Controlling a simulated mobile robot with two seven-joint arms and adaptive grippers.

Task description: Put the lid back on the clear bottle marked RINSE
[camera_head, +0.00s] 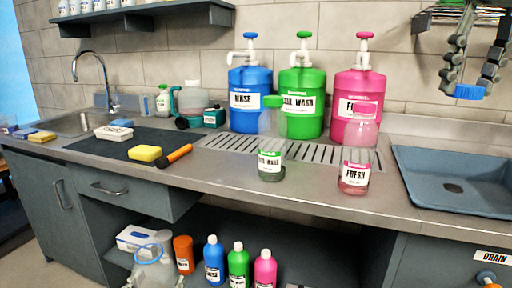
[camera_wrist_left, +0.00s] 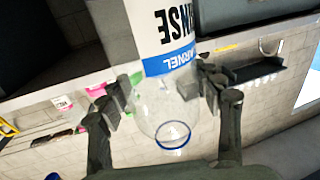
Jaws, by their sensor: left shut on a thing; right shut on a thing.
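The clear RINSE bottle (camera_wrist_left: 175,40) has a white label and a blue band. It stands out upside down in the left wrist view, its open mouth with a blue ring (camera_wrist_left: 172,135) towards the camera. My left gripper (camera_wrist_left: 163,90) is shut around its clear upper part. In the head view a clear vessel with a blue ring (camera_head: 149,252), apparently this bottle, is low at the bottom left, in front of the counter; the fingers there are hard to make out. My right gripper (camera_head: 470,80) is shut on the blue lid (camera_head: 470,92), high above the right basin.
On the counter (camera_head: 215,190) stand a green-labelled WASH bottle (camera_head: 270,165) and a pink FRESH bottle (camera_head: 355,172). Behind are blue (camera_head: 250,115), green (camera_head: 302,118) and pink (camera_head: 347,110) pump tanks. A yellow sponge (camera_head: 145,154) lies left; a blue basin (camera_head: 450,170) is right.

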